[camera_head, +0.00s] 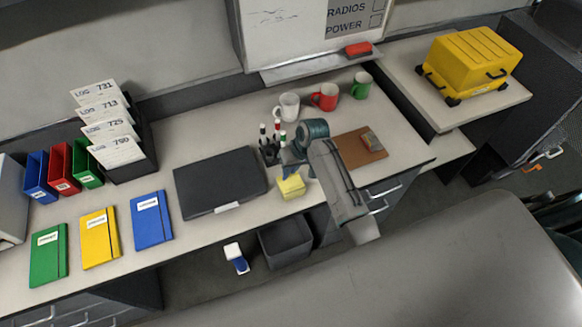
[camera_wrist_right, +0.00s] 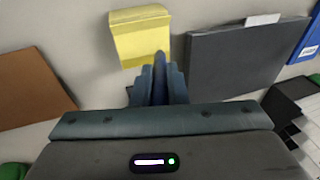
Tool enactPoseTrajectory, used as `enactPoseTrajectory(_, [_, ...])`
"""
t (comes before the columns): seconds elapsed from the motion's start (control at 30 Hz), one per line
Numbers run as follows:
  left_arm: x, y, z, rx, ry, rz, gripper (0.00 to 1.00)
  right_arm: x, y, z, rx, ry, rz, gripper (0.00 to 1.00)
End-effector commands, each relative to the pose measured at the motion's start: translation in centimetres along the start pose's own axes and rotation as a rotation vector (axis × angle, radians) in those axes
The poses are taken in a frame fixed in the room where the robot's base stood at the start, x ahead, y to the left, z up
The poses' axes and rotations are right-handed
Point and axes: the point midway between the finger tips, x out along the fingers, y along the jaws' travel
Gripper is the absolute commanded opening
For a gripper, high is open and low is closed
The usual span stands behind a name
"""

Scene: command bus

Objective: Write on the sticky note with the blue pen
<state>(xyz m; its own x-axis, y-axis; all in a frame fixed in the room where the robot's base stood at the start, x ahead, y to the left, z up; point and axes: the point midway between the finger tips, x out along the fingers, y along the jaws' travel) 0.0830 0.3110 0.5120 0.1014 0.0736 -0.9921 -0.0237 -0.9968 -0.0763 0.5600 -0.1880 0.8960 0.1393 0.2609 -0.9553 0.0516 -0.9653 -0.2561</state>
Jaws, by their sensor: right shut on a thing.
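The yellow sticky note pad (camera_head: 291,187) lies on the desk near its front edge, right of the black laptop-like case. It also shows at the top of the right wrist view (camera_wrist_right: 140,38). My right gripper (camera_head: 290,170) is just behind the pad and above the desk. In the right wrist view its fingers (camera_wrist_right: 158,88) are shut on a slim dark blue thing, the blue pen (camera_wrist_right: 160,66), whose end points toward the pad. I cannot tell whether the pen touches the pad. My left gripper is not in view.
A black pen cup (camera_head: 268,154) with several markers stands close to my right gripper. A black case (camera_head: 220,182) lies to the left, and a brown clipboard (camera_head: 352,152) to the right. White (camera_head: 288,106), red (camera_head: 325,97) and green (camera_head: 362,85) mugs stand behind.

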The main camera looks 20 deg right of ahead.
Motion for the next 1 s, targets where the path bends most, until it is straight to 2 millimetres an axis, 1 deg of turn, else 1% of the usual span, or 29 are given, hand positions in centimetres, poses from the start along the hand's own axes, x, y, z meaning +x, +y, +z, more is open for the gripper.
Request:
enactPoseTrajectory(0.63, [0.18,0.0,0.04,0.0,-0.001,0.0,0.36,0.53,0.14,0.09,0.0,0.0,0.0,0.0])
enactPoseTrajectory(1.0, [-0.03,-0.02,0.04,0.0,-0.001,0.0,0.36,0.3,0.55,0.48,0.0,-0.001,0.0,0.0])
